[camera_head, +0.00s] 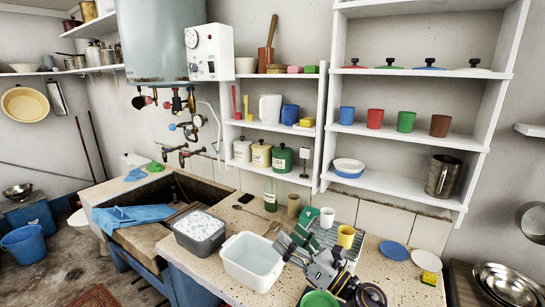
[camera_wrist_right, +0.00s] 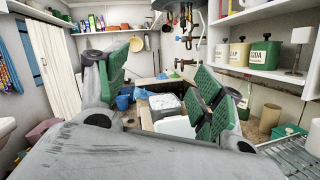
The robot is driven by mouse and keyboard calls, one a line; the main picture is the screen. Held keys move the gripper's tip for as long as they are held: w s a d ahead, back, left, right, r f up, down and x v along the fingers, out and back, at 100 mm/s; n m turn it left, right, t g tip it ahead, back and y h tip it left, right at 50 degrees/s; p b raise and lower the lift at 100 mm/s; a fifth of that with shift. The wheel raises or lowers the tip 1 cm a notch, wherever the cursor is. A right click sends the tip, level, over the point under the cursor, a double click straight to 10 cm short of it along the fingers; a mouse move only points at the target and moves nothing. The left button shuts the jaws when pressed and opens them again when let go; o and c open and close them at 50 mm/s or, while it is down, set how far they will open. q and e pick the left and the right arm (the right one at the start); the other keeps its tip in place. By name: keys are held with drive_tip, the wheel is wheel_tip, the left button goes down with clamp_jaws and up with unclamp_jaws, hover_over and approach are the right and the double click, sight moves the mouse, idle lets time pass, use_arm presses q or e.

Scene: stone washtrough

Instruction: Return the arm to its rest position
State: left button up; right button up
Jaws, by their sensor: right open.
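My right gripper (camera_head: 296,243) is open and empty above the stone counter, just right of the white basin (camera_head: 252,262). Its two green-padded fingers also show spread apart in the wrist view (camera_wrist_right: 163,85), with nothing between them. My right arm comes in from the bottom right of the head view and hides part of the counter and the drying rack. My left gripper is not in view.
A grey tub (camera_head: 200,232) of suds stands by the trough (camera_head: 135,230). A yellow cup (camera_head: 346,236), a white cup (camera_head: 327,217) and a rack (camera_head: 318,238) are close behind the gripper. Blue (camera_head: 393,250) and white (camera_head: 426,261) plates lie right. Shelves (camera_head: 400,135) rise behind.

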drive_tip(key=s+d+f+m+h, duration=0.1)
drive_tip(key=d+f+m+h, duration=0.6)
drive_tip(key=m, duration=0.7)
drive_tip(key=s+d+f+m+h, duration=0.1)
drive_tip(key=d+f+m+h, duration=0.4)
drive_tip(key=d+m+h, duration=0.7)
drive_tip(key=s+a+f+m+g+y, duration=0.1)
drive_tip(key=s+f+m+g+y, duration=0.1)
drive_tip(key=s+f+m+g, duration=0.55)
drive_tip(key=s+a+f+m+g+y, duration=0.1)
drive_tip(key=s+f+m+g+y, duration=0.15)
drive_tip(key=s+f+m, duration=0.8)
drive_tip(key=s+f+n+g, duration=0.1)
drive_tip(key=s+f+n, duration=0.25)
drive_tip(key=f, duration=1.25)
drive_tip(key=s+f+n+g, duration=0.15)
drive_tip(key=s+f, duration=0.25)
drive_tip(key=f, duration=1.1)
drive_tip(key=s+d+f, duration=0.2)
drive_tip(key=s+f, duration=0.7)
drive_tip(key=s, duration=0.1)
drive_tip(key=s+d+f+h, duration=0.1)
drive_tip(key=s+d+f, duration=0.1)
drive_tip(key=s+f, duration=0.8)
drive_tip(key=shift+s+d+g, duration=0.15)
drive_tip(key=shift+s+g, duration=0.3)
drive_tip(key=shift+s, duration=0.35)
